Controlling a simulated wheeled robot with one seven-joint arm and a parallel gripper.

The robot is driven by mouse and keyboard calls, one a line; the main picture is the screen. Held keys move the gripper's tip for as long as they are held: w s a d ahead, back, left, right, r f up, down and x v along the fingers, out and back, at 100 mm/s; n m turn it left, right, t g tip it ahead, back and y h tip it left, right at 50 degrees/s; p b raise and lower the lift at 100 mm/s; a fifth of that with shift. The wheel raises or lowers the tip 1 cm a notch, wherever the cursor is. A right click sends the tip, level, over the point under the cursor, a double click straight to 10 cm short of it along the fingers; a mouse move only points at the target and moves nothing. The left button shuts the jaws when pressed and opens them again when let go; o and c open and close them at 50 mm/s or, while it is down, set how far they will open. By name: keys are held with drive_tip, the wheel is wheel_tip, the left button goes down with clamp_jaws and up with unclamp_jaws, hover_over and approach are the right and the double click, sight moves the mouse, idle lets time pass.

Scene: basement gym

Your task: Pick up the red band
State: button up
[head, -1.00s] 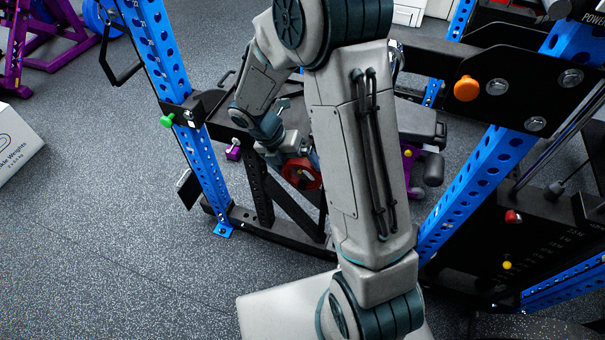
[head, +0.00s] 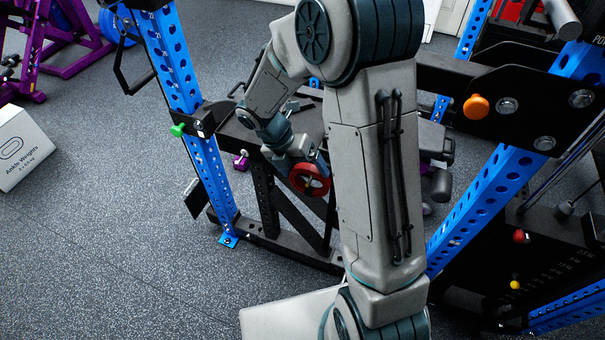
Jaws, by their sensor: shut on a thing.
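The red band (head: 298,180) is a round red ring with a dark and pale middle, seen in the head view just left of my forearm. My gripper (head: 318,178) is at the band and shut on it. The fingertips are small in this view and partly hidden by the band and my arm. The band hangs tilted in front of the black rack frame, and its right edge is close to my arm.
A blue rack upright (head: 207,160) with a green knob (head: 178,130) stands left of the band. A black base beam (head: 275,243) runs below. Another blue upright (head: 470,205) stands right. A white box (head: 22,150) is far left. Open grey floor (head: 110,230) lies at lower left.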

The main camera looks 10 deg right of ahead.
drive_tip(key=s+a+b, duration=0.1)
drive_tip(key=s+a, duration=0.9)
drive_tip(key=s, duration=0.4)
drive_tip(key=shift+s+a+r, duration=0.15)
drive_tip(key=shift+s+a, duration=0.15)
